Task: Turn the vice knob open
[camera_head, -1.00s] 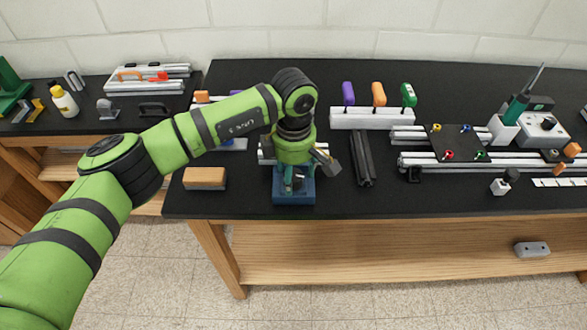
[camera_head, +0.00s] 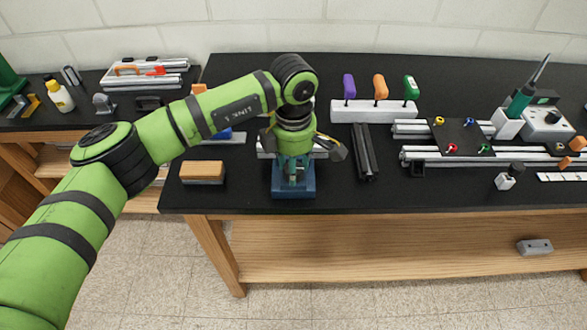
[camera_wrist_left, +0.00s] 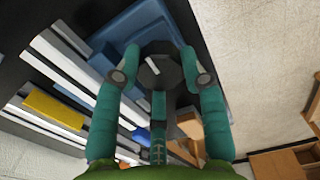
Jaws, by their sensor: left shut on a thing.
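The blue vice (camera_head: 293,188) stands at the front edge of the black bench, left of the bench's middle. It also shows in the left wrist view as a blue body (camera_wrist_left: 118,30). Its dark, faceted knob (camera_wrist_left: 160,70) sits between the fingers in the left wrist view. My left gripper (camera_head: 293,168) points down over the vice and is shut on the knob, one teal finger on each side. The gripper hides the knob in the head view. My right gripper is not in view.
A wood-coloured block (camera_head: 203,170) lies left of the vice. Dark extrusions (camera_head: 364,152) lie to its right. A white rack (camera_head: 375,111) with purple, orange and green handles stands behind. Silver extrusions (camera_head: 480,152) and a dark plate are further right.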

